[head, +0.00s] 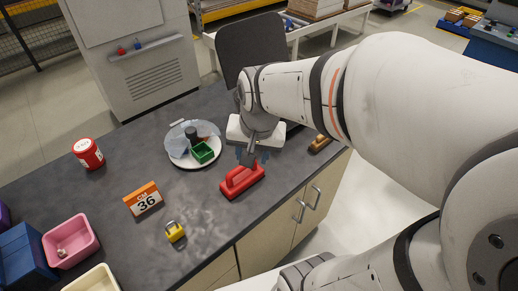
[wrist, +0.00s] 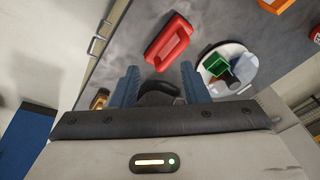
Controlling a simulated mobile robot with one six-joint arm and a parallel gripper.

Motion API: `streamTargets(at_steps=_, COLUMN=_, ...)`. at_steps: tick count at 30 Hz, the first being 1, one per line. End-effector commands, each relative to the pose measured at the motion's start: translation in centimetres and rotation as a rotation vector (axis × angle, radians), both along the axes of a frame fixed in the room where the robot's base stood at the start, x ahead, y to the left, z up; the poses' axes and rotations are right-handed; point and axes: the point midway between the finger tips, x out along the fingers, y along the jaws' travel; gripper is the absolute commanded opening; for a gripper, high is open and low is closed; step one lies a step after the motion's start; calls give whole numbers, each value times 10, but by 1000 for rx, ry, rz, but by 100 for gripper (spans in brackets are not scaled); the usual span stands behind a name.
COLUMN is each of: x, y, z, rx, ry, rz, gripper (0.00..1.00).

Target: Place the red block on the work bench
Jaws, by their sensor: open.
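The red block (head: 242,181), a long base with a raised handle on top, lies on the dark grey work bench (head: 103,210) near its front edge. In the wrist view the red block (wrist: 168,42) is just beyond the fingertips and apart from them. My gripper (head: 253,157) is over the bench, just behind the red block in the head view. Its blue fingers stand apart in the wrist view (wrist: 158,70), with no block between them. A dark shape (wrist: 159,94) shows between the fingers; I cannot tell what it is.
A white plate (head: 196,164) with a green box (head: 203,152) and other items stands left of my gripper. A red can (head: 88,153), an orange "36" sign (head: 143,199), a yellow padlock (head: 174,231) and a pink bin (head: 71,241) are farther left. Bench around the padlock is clear.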

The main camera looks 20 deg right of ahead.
Motion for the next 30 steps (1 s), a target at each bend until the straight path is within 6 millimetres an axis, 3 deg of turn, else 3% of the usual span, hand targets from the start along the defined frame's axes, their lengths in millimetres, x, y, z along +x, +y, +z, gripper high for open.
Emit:
streamTargets(at_steps=3, x=-31, y=0, z=13, rx=-66, ry=-27, rz=196, gripper=41)
streamTargets(at_steps=8, x=-55, y=0, z=20, rx=-126, ry=-39, rz=368, gripper=41)
streamTargets(at_steps=9, x=-58, y=-9, z=20, rx=-134, ry=-39, rz=388, gripper=41)
streamTargets(at_steps=30, x=-62, y=-13, z=21, rx=-146, ry=-40, rz=418, gripper=41)
